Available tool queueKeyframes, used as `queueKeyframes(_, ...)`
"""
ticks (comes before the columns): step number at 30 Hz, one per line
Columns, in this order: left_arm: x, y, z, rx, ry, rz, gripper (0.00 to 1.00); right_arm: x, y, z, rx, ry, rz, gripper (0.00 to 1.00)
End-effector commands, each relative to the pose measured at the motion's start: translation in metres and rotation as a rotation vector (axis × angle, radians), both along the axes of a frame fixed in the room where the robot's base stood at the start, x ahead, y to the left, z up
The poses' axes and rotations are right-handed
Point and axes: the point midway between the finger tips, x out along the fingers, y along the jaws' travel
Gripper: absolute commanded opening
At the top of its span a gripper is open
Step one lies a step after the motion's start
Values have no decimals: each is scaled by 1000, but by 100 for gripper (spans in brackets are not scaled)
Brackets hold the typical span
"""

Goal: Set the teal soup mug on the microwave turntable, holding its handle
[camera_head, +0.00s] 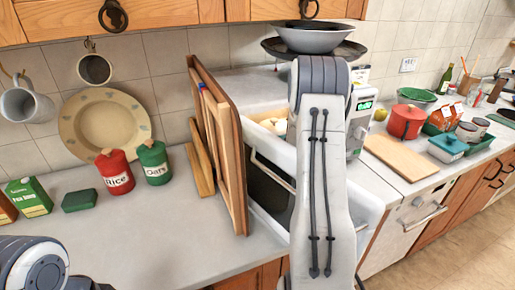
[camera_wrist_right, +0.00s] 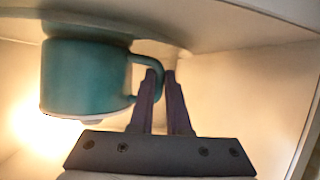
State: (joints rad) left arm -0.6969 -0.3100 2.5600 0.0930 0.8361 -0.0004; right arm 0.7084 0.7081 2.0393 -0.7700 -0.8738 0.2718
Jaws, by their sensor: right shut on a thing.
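The teal mug (camera_wrist_right: 85,75) is at the left of the right wrist view, its handle (camera_wrist_right: 133,78) toward my fingers. My right gripper (camera_wrist_right: 161,75) is shut on the handle. A pale round disc, seemingly the turntable (camera_wrist_right: 95,20), lies along the top of that view, against one end of the mug; I cannot tell whether they touch. In the head view my right arm reaches into the open microwave (camera_head: 262,88), hiding the right gripper and most of the inside. My left arm shows only at the lower left corner; its gripper is out of view.
The microwave door (camera_head: 270,192) stands open, its handle outward. Wooden boards (camera_head: 222,150) lean close left of it. Red (camera_head: 115,172) and green (camera_head: 155,162) canisters stand on the left counter. A bowl (camera_head: 313,38) sits above the microwave. A cutting board (camera_head: 400,158) lies right.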

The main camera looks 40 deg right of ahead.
Motion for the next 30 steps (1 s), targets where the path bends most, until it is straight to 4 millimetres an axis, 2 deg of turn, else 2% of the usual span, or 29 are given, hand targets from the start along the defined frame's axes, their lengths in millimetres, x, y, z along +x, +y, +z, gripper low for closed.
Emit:
queueKeyframes(1, 0, 0, -1, 0, 0, 0, 50, 0, 0, -2, 0, 0, 0, 22)
queueKeyframes(3, 0, 0, -1, 0, 0, 0, 50, 0, 0, -1, 0, 0, 0, 44)
queueKeyframes(15, 0, 0, 1, 0, 0, 0, 50, -3, 0, 3, 0, 0, -1, 44)
queueKeyframes(20, 0, 0, -4, 0, 0, 0, 50, -26, 2, 12, -1, -1, -3, 44)
queueKeyframes(30, 0, 0, -10, 0, 0, 0, 50, -91, 7, 39, -1, -1, -4, 44)
